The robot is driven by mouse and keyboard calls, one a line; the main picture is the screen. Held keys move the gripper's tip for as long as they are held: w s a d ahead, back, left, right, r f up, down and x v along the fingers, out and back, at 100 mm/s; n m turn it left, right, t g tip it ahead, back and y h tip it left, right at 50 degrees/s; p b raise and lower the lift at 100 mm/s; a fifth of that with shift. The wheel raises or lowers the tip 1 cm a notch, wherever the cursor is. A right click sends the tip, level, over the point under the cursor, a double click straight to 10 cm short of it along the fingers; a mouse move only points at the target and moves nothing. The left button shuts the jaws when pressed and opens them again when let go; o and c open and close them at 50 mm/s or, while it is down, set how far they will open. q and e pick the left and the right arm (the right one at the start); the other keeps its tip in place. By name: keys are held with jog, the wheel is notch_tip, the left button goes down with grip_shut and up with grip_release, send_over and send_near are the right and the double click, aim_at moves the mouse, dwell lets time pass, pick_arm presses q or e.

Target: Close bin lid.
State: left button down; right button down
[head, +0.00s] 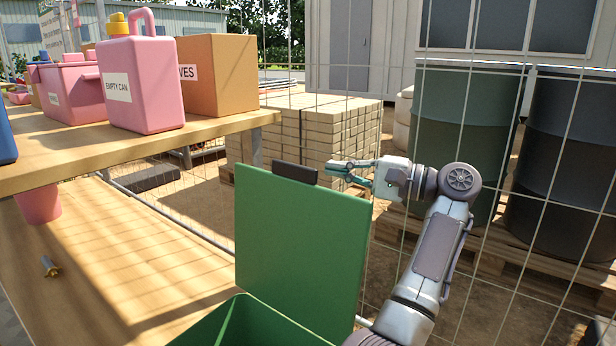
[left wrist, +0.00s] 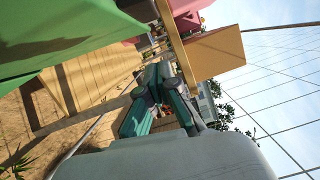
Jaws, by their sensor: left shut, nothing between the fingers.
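The green bin (head: 235,325) is at the bottom of the head view, partly cut off by the frame edge. Its green lid (head: 300,250) stands open, nearly upright, with a dark handle (head: 295,173) on its top edge. My left gripper (head: 332,169) is shut and empty, just right of the handle at about the same height. I cannot tell whether it touches the lid. In the left wrist view, a green panel, apparently the lid (left wrist: 60,35), fills the upper left, beside the shut fingers (left wrist: 162,75). My right gripper is not in view.
A wooden workbench (head: 215,128) at left holds a pink can (head: 140,85), a cardboard box (head: 218,75) and a pink bin (head: 72,90). Its lower shelf (head: 120,270) reaches near the green bin. A wire fence and dark green drums (head: 465,120) stand behind my arm.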

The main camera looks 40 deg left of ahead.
aim_at(308, 170)
pick_arm(q)
jog(key=s+a+b, duration=0.1)
jog(key=s+a, duration=0.2)
jog(key=shift+s+b, duration=0.3)
jog(key=shift+b, duration=0.05)
jog(key=shift+s+r, duration=0.3)
jog(key=shift+s, duration=0.55)
